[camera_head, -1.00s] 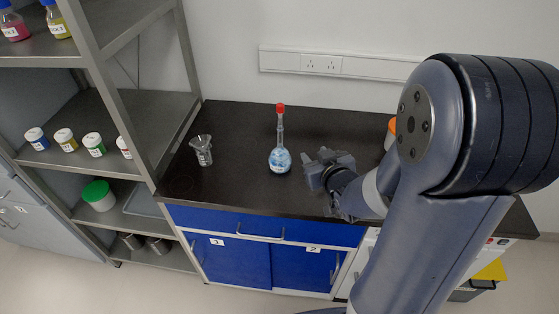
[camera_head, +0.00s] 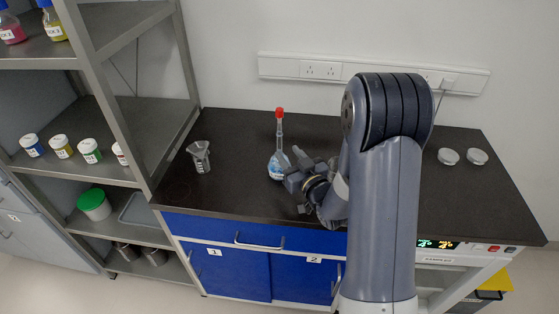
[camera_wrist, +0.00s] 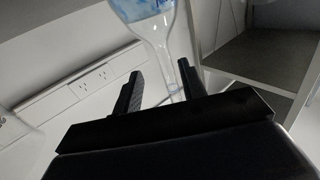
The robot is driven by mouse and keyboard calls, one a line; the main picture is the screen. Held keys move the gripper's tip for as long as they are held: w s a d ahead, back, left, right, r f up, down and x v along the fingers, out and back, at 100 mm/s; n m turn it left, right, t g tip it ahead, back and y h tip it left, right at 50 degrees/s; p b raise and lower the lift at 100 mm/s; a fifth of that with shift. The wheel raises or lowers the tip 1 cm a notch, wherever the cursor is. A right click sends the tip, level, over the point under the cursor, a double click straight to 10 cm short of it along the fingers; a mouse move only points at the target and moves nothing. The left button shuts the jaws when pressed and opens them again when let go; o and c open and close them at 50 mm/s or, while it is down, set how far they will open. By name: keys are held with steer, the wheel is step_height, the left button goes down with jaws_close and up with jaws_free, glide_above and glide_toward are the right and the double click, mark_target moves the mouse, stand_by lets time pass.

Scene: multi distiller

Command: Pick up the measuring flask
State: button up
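The measuring flask (camera_head: 279,160) stands upright on the dark worktop, with a red stopper, a slim neck and a round bulb with a blue and white label. My gripper (camera_head: 291,167) is just right of the bulb in the head view, overlapping its right edge. In the wrist view the flask (camera_wrist: 160,35) appears inverted, its neck running down toward the gap between the two dark fingers of my gripper (camera_wrist: 157,90). The fingers are apart, and the neck looks closer to the right finger. I cannot tell whether they touch it.
A clear conical beaker (camera_head: 199,155) stands left of the flask. A metal shelf rack (camera_head: 130,120) with small jars borders the worktop (camera_head: 235,190) on the left. A socket rail (camera_head: 370,73) runs along the wall. Two white discs (camera_head: 448,156) lie at the right.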

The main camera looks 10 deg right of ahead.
mark_target(281, 149)
steer(key=p+x, duration=0.1)
steer(key=x, duration=0.1)
steer(key=p+x, duration=0.1)
steer(key=x, duration=0.1)
steer(key=shift+a, duration=0.35)
steer(key=shift+w+a+f, duration=0.15)
steer(key=shift+w, duration=0.3)
steer(key=shift+c, duration=0.6)
jaws_close()
